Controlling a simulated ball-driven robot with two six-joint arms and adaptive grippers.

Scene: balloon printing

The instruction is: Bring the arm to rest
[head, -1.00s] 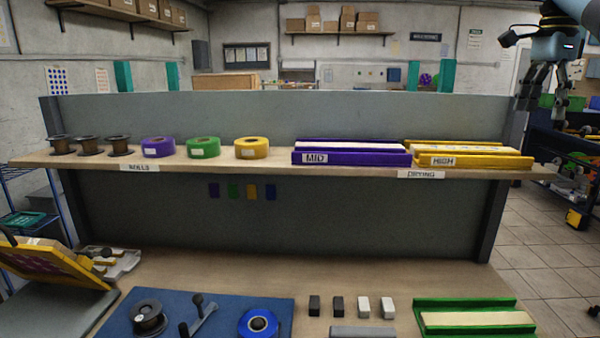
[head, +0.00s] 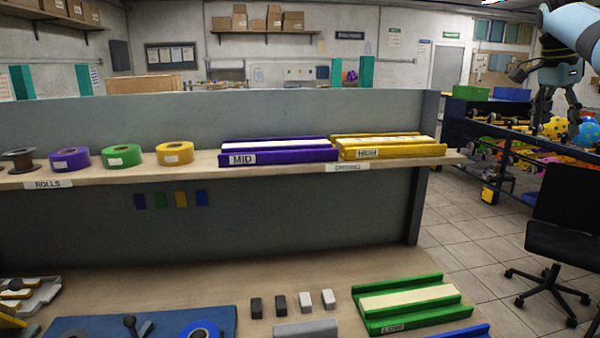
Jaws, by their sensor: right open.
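My right gripper (head: 558,116) hangs at the upper right of the head view with its fingers pointing down. Its fingers are apart and nothing is between them. It is in front of the far rack of balloons, to the right of the workbench shelf (head: 205,163) and clear of it. My left gripper is not in view.
On the shelf stand a purple tray (head: 279,158), a yellow tray (head: 390,153) and several tape rolls (head: 122,156). A green tray (head: 412,325) lies on the bench below. A black chair (head: 566,249) stands at the right; the tiled floor (head: 470,261) beside the bench is open.

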